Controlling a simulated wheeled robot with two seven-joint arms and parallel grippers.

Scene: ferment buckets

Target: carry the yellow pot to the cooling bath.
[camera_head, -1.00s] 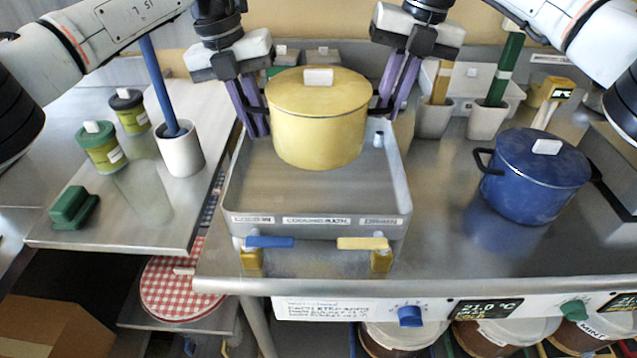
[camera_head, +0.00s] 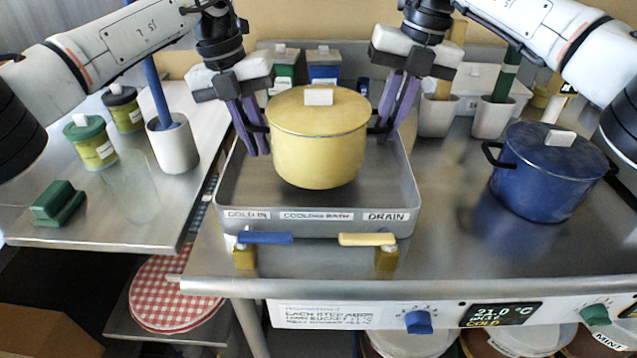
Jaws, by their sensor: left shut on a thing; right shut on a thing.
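The yellow pot (camera_head: 318,150), with its lid on, is upright over the cooling bath (camera_head: 402,210), a grey metal basin with labels on its front wall. The pot hides part of the basin floor. I cannot tell whether its base touches that floor. My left gripper (camera_head: 262,130) is shut on the pot's left handle. My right gripper (camera_head: 380,130) is shut on the pot's right handle. The fingers cover most of both handles.
A blue pot (camera_head: 545,180) stands to the right on the counter. Blue (camera_head: 265,238) and yellow (camera_head: 367,239) valve levers sit before the basin. White cups (camera_head: 172,150) with tools stand on both sides. Jars and a green block (camera_head: 58,203) are at left.

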